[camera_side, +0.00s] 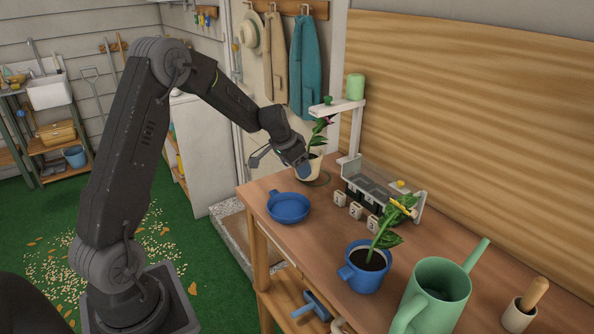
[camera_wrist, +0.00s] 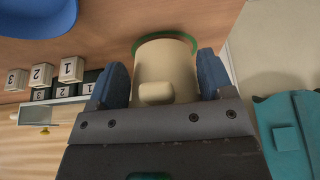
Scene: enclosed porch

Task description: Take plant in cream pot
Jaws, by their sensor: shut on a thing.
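The plant in the cream pot (camera_side: 312,169) stands at the far end of the wooden table, beside the shelf post. Its stem and dark leaves with a reddish flower (camera_side: 319,133) rise above the rim. My gripper (camera_side: 303,166) reaches it from the left and is shut on the pot. In the wrist view the cream pot (camera_wrist: 165,72) sits between the two blue fingers of my gripper (camera_wrist: 166,85), with a green ring around its far end. The plant itself is hidden in the wrist view. I cannot tell whether the pot touches the table.
A blue dish (camera_side: 288,207) lies just in front of my gripper. A potted plant in a blue pot (camera_side: 365,270) and a green watering can (camera_side: 437,296) stand nearer. A small shelf (camera_side: 337,106) overhangs behind the pot.

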